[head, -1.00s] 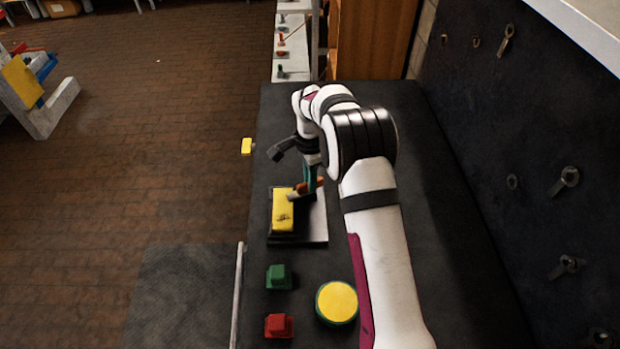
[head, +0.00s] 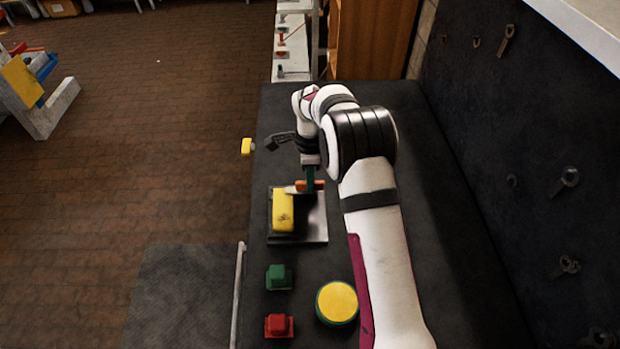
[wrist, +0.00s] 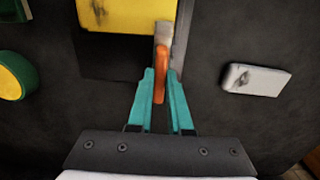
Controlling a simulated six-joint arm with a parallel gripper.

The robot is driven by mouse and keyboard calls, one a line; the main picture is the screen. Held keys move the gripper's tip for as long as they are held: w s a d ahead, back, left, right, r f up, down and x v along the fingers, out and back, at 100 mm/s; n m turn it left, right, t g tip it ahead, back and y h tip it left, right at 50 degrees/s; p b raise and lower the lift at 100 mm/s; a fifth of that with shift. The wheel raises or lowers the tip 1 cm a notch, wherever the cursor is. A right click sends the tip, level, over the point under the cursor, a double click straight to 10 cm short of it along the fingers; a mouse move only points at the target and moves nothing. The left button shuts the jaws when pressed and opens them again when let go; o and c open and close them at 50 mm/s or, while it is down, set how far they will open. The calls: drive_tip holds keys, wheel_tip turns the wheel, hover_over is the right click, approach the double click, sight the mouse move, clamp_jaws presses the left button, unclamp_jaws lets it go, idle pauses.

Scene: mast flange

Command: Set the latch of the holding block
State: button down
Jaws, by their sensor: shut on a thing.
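The holding block is a yellow block (head: 283,211) on a dark and grey base plate (head: 314,228) on the bench. It also shows at the top of the wrist view (wrist: 125,14). The latch is a lever with a metal bar (wrist: 164,36) and an orange handle (head: 314,185). The bar lies at the far end of the yellow block, with the handle pointing right in the head view. My gripper (wrist: 160,82) has teal fingers shut on the orange handle (wrist: 160,66). My arm partly covers the area beyond the latch in the head view.
A green button (head: 278,277), a red button (head: 278,325) and a round yellow button (head: 337,302) stand on the near bench. A yellow knob (head: 247,147) sits at the left edge. A pale block (wrist: 255,80) lies right in the wrist view. Tools hang on the right panel.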

drive_tip(key=c, duration=0.8)
unclamp_jaws()
drive_tip(key=shift+c, duration=0.2)
wheel_tip(320, 180, up, 16)
drive_tip(key=shift+f, duration=0.1)
drive_tip(key=s+d+r+n, duration=0.1)
drive_tip(key=s+r+n, duration=0.15)
drive_tip(key=s, duration=0.55)
drive_tip(key=s+d+r+n+y, duration=0.1)
drive_tip(key=s+d+n, duration=0.15)
drive_tip(key=s, duration=0.55)
drive_tip(key=s+r+n, duration=0.2)
drive_tip(key=s+n, duration=0.2)
drive_tip(key=s, duration=0.5)
drive_tip(key=s+f+n, duration=0.3)
drive_tip(key=s+f, duration=0.2)
drive_tip(key=s, duration=0.7)
drive_tip(key=shift+d+n+y, duration=0.15)
drive_tip(key=shift+n+y, duration=0.15)
drive_tip(key=shift+y, duration=0.1)
